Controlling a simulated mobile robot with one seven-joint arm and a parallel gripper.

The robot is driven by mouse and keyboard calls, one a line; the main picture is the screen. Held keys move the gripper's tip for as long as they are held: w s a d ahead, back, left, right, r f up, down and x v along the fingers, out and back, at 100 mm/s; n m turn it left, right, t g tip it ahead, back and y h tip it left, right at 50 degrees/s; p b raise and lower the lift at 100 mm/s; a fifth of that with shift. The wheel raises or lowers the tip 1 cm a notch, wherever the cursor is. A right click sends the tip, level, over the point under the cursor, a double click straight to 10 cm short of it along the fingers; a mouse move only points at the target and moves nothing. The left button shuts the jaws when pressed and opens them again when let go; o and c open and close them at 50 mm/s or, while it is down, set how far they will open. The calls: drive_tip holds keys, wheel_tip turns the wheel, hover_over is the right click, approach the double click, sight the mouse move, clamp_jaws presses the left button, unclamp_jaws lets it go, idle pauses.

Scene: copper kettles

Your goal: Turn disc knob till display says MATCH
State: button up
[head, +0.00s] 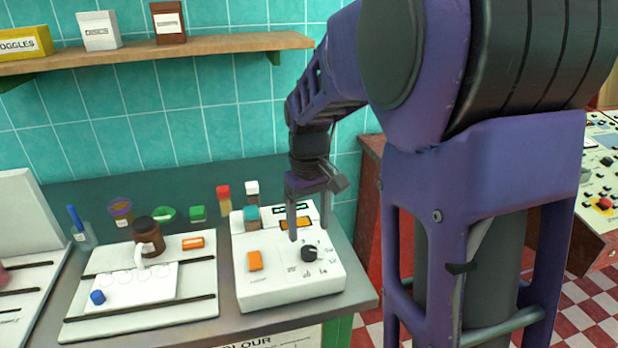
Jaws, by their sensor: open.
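A white instrument box (290,290) stands at the right end of the grey bench. A round black knob (308,253) sits on its sloping top, with small printed marks around it. Behind the knob is a lit orange display (296,224), partly covered by my gripper; its text is too small to read. A second strip with a dark green window (290,209) lies further back. My gripper (312,213) is open and empty, pointing down above the back of the box. One finger hangs behind and left of the knob, seemingly apart from it.
An orange switch (255,261) and a teal-capped vial (251,217) are left of the knob. Red-capped (224,198) and white-capped (252,192) bottles stand behind the box. A white tray (110,325) with a brown jar (147,234) lies left. A shelf (170,48) hangs above.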

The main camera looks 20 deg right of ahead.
sight(309, 249)
wheel_tip(309, 249, up, 12)
drive_tip(key=p, duration=0.1)
drive_tip(key=shift+f+p, duration=0.25)
drive_tip(key=shift+p, duration=0.05)
